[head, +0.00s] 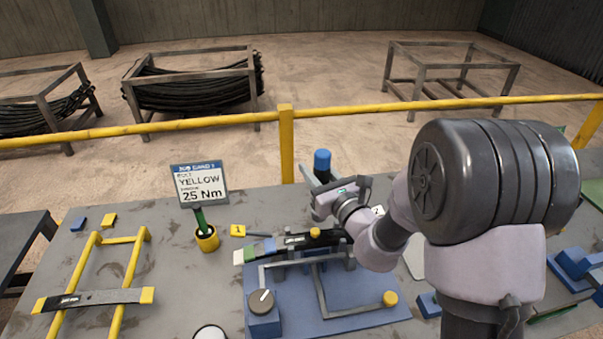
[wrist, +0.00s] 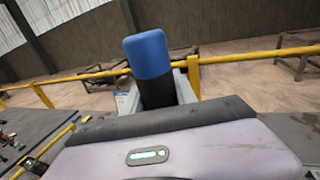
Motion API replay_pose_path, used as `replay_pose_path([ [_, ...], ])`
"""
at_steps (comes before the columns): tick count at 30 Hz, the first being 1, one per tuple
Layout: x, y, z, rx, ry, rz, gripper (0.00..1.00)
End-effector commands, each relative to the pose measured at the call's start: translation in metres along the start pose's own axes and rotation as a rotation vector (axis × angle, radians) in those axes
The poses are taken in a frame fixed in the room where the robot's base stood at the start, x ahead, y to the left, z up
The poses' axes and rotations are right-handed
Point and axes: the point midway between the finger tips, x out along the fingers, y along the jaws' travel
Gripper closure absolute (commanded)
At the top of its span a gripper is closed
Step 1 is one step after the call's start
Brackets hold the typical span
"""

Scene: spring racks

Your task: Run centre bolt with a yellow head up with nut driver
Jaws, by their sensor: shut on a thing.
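My gripper (head: 322,188) is shut on the nut driver, whose blue cap (head: 322,160) stands up above the jaws. In the wrist view the nut driver (wrist: 148,55) shows a blue top and black grip, tilted slightly; its lower end is hidden. The centre bolt with a yellow head (head: 315,233) sits on the dark spring leaves (head: 295,241) in the blue fixture (head: 355,312). My gripper is above and behind the bolt, near the fixture's back side. I cannot tell whether the driver touches anything.
A sign (head: 200,184) reads YELLOW and 25 Nm. A yellow rack (head: 128,262) holds another leaf at left. A yellow rail (head: 215,122) runs behind the bench.

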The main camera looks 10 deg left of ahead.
Motion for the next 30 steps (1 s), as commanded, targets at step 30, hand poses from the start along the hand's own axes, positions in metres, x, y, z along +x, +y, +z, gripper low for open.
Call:
replay_pose_path([
  [30, -0.001, -0.004, -0.047, 0.001, -0.002, -0.009, 1.00],
])
